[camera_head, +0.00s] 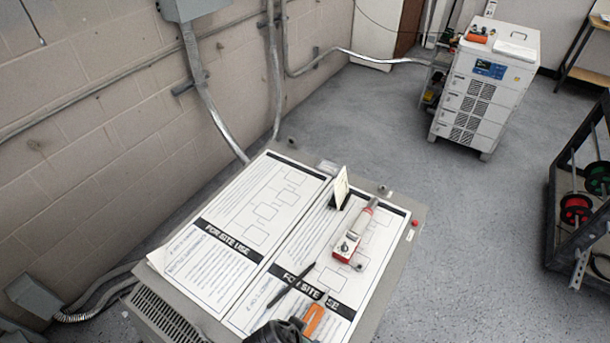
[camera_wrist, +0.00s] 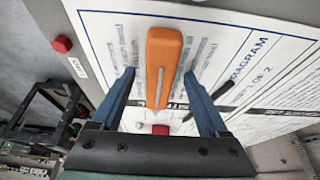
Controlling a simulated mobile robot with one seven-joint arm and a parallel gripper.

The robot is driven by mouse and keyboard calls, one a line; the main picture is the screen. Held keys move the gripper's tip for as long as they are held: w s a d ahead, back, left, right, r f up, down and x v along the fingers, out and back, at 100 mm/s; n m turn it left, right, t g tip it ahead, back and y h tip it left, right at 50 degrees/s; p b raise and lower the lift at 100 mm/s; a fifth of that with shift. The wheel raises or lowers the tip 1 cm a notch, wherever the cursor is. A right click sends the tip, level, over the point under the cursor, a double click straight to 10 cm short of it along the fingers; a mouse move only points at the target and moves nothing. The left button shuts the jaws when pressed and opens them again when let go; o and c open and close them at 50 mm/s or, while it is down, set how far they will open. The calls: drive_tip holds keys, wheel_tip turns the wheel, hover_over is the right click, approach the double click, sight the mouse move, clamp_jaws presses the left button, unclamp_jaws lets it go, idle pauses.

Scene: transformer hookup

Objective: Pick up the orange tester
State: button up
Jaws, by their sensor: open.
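The orange tester (camera_wrist: 163,62) stands out in the wrist view as a long orange body with a grey strip. In the head view the orange tester (camera_head: 314,319) shows near the bottom edge, over the printed sheets and beside my dark wrist. My gripper (camera_wrist: 159,76) is open, with one blue finger on each side of the tester. A visible gap separates the tester from each finger. In the head view my wrist (camera_head: 276,332) is cut off by the bottom edge, and the fingers cannot be made out.
Printed sheets (camera_head: 210,270) cover the grey cabinet top (camera_head: 404,262). A black pen (camera_head: 291,285), a red-and-white device (camera_head: 348,246) and a small upright card (camera_head: 341,187) are on them. A red button (camera_head: 415,223) is at the right edge. A white wheeled unit (camera_head: 487,90) stands behind.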

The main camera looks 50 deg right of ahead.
drive_tip(key=shift+c, duration=0.3)
clamp_jaws()
drive_tip(key=shift+r, duration=0.15)
